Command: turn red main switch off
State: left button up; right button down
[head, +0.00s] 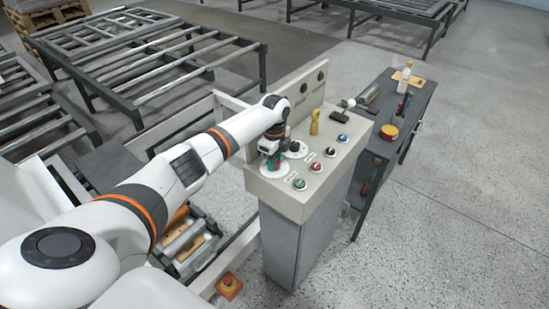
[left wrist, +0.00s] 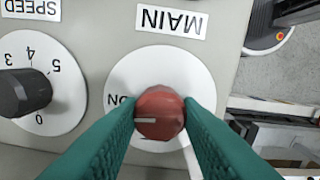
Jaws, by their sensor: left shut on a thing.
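The red main switch (left wrist: 160,112) is a faceted knob on a white round dial plate (left wrist: 190,72) under the upside-down label MAIN (left wrist: 172,21) in the left wrist view. Its white line points left in that view, just below the ON mark (left wrist: 122,100). My right gripper is not in view.
A black speed knob (left wrist: 24,92) sits beside the main dial. Several coloured buttons, such as a green one (head: 299,184), line the panel's right side. A yellow object (head: 315,122) stands farther back. A dark side table (head: 415,105) holds a bottle and a yellow tin.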

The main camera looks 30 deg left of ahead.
pick_arm(q)
jog(key=n+p, duration=0.2)
jog(key=n, duration=0.1)
jog(key=shift+r+n, duration=0.2)
jog(key=shift+n, duration=0.1)
jog(key=n+p, duration=0.2)
jog(key=n, duration=0.2)
jog(key=shift+n, duration=0.3)
jog(key=n+p, duration=0.2)
jog(key=n, duration=0.2)
jog(key=shift+f+n+p, duration=0.1)
jog(key=shift+n+p, duration=0.5)
jog(key=shift+n, duration=1.5)
jog(key=o, duration=1)
jog(key=shift+r, duration=0.5)
notch_tip(320, 180, up, 11)
jog(key=shift+b, duration=0.95)
